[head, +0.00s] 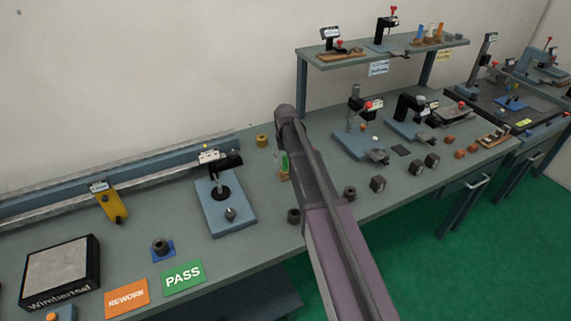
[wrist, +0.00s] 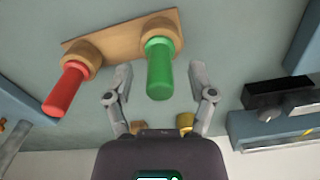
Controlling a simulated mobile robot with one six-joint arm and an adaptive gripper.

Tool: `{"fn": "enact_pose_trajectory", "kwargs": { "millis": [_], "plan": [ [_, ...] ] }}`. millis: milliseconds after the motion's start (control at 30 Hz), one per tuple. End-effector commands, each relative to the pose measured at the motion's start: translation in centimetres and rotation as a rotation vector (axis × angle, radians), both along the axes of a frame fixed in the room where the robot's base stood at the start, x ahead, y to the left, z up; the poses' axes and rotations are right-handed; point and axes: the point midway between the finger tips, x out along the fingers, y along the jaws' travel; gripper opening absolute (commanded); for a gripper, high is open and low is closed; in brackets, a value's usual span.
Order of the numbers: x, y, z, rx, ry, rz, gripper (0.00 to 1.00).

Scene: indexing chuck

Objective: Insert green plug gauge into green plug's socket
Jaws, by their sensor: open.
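The green plug gauge (wrist: 160,75) stands in a round collar (wrist: 157,27) of a wooden holder (wrist: 118,32) in the wrist view. A red plug (wrist: 65,90) stands in the holder's other collar. My gripper (wrist: 158,78) is open, with one finger on each side of the green plug and a visible gap on both sides. In the head view the green plug (head: 285,160) shows beside my arm, which hides my gripper and part of the holder (head: 284,175). I cannot tell how deep the green plug sits in its collar.
A brass-coloured cylinder (head: 262,141) stands behind the holder. A blue-based gauge stand (head: 226,212) is to the left. Dark cylinders (head: 294,216) stand near the front edge. Another blue-based stand (head: 358,145) is to the right. A raised shelf (head: 340,60) stands at the back.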

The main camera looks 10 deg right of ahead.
Motion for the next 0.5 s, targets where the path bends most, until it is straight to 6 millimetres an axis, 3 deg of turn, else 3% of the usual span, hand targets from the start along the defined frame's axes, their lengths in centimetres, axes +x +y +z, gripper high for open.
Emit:
{"fn": "enact_pose_trajectory", "kwargs": {
  "millis": [500],
  "plan": [
    [0.0,0.0,4.6,0.0,0.0,0.0,0.72]
  ]
}}
